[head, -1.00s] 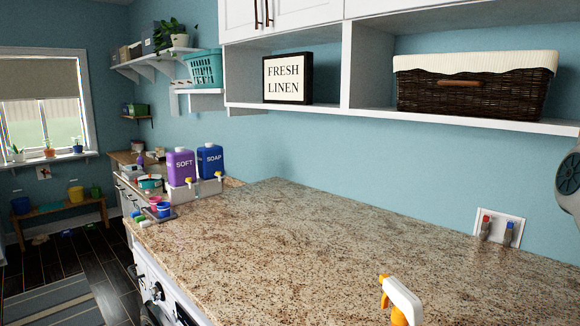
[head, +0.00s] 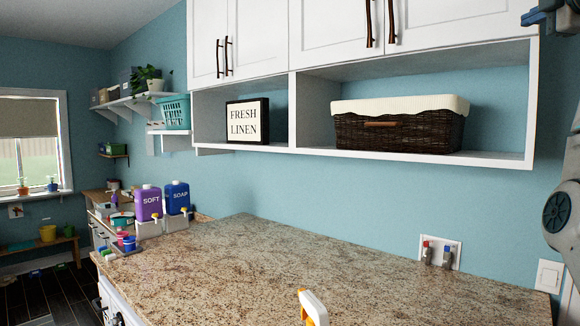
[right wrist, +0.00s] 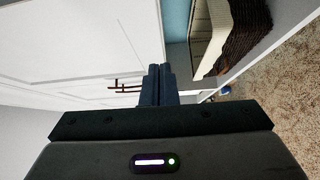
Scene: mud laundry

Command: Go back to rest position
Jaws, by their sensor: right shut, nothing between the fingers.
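My right gripper (head: 540,17) shows at the top right corner of the head view, high beside the white upper cabinets (head: 340,30). In the right wrist view its two dark fingers (right wrist: 157,82) are together, with nothing between them. Cabinet doors and a dark handle (right wrist: 126,87) lie beyond the fingers there. Part of my right arm runs down the right edge of the head view. My left gripper is not in view.
A granite counter (head: 230,270) spans the lower head view, with an orange and white spray bottle (head: 313,308) at its front. Purple and blue dispensers (head: 148,203) stand at its far left end. A wicker basket (head: 400,130) and a FRESH LINEN sign (head: 247,121) sit in the open shelf.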

